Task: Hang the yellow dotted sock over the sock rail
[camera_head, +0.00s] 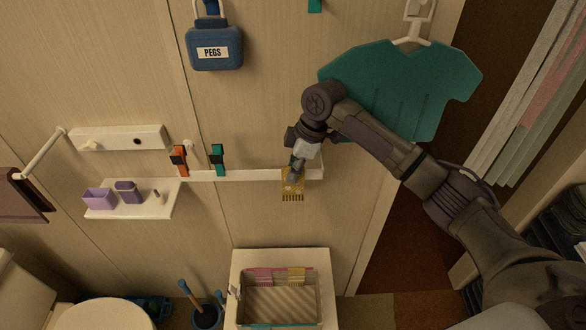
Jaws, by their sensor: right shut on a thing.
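The yellow dotted sock (292,190) hangs from my right gripper (296,171), near the right end of the white sock rail (240,175). The gripper is shut on the sock's upper part and points down at it. The sock overlaps the rail in the picture. I cannot tell whether it touches the rail or lies over it, as the gripper hides its top. My left gripper is not in view.
A teal shirt (410,85) hangs behind my right arm. A basket (278,300) stands on a white stand below. The rail's middle is clear.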

